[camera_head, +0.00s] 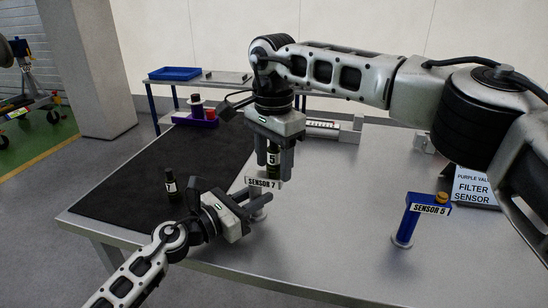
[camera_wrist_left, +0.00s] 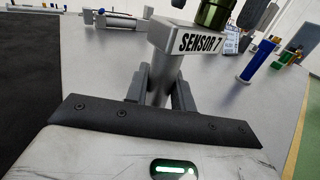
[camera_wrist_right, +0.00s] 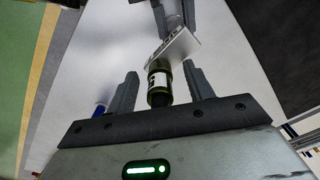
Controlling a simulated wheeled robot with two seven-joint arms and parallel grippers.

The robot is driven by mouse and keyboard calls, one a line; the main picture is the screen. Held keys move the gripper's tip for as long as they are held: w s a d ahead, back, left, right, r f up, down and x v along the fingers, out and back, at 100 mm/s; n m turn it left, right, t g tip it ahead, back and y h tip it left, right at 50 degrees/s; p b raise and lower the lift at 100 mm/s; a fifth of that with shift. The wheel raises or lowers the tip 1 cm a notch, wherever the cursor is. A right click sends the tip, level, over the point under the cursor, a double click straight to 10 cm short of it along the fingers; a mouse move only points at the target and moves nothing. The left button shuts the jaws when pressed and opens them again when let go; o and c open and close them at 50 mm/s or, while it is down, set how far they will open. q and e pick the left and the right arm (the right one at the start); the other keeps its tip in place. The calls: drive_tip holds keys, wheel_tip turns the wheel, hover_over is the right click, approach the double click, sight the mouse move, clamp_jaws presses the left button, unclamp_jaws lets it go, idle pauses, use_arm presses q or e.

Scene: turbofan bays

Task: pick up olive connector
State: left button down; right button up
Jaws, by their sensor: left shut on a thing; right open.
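The olive connector (camera_head: 272,158), a dark green cylinder with a white label reading 5, stands upright at the top of the SENSOR 7 stand (camera_head: 263,183). It also shows in the left wrist view (camera_wrist_left: 213,12) and the right wrist view (camera_wrist_right: 158,84). My right gripper (camera_head: 271,165) points down from above, open, with its fingers on either side of the connector; I see gaps in the right wrist view. My left gripper (camera_head: 258,206) is shut on the grey post of the SENSOR 7 stand (camera_wrist_left: 162,70). The stand's base is partly hidden by it.
A blue SENSOR 5 stand (camera_head: 406,225) with an amber top stands at right, near a sign (camera_head: 474,187). A dark labelled cylinder (camera_head: 171,186) stands on the black mat (camera_head: 120,190). The table between the stands is clear.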

drive_tip(key=c, duration=1.1)
drive_tip(key=shift+r, duration=0.1)
wheel_tip(320, 180, up, 10)
drive_tip(key=shift+f, duration=0.1)
use_arm(q)
drive_tip(key=c, duration=1.1)
unclamp_jaws()
